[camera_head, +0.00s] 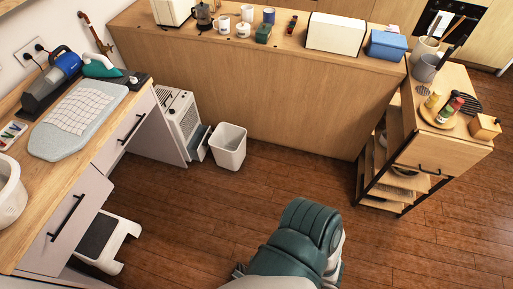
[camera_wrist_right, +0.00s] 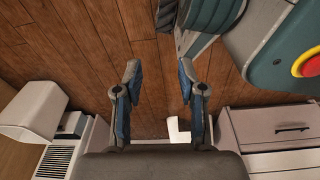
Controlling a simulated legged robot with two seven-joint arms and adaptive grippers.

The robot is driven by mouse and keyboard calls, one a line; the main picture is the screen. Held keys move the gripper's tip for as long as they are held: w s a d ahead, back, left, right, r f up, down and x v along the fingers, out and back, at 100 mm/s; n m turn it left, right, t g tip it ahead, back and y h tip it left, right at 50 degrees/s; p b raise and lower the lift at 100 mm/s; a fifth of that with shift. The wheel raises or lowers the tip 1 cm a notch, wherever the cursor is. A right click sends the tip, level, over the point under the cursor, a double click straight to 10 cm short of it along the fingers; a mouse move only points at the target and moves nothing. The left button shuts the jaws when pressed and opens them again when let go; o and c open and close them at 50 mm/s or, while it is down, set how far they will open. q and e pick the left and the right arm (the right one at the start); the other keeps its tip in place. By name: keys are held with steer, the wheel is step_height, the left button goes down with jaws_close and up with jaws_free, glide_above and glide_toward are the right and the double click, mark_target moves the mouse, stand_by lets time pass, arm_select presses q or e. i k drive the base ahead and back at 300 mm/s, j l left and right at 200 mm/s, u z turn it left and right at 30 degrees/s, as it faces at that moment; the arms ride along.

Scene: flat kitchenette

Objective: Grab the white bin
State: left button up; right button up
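The white bin (camera_head: 228,147) stands upright on the wood floor, in front of the long wooden counter and to the right of a white heater-like unit. It looks empty. In the right wrist view the bin (camera_wrist_right: 32,112) shows at the left, outside the fingers. My right gripper (camera_wrist_right: 160,75) is open, with bare floor between its fingertips, and it is apart from the bin. In the head view I cannot make out the right gripper's fingers; a teal part of my body fills the bottom middle. My left gripper is not in view.
A white step stool (camera_head: 106,242) stands by the left drawers (camera_head: 128,130). A shelf cart (camera_head: 428,157) is at the right. The floor in front of the bin is clear.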

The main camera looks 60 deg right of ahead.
mark_target(228, 142)
steer(key=z, duration=1.55)
steer(key=i+l+u, duration=0.1)
steer(key=u, duration=0.25)
steer(key=i+l+u, duration=0.15)
steer(key=u, duration=0.2)
steer(key=i+l+u, duration=0.2)
steer(key=u, duration=0.15)
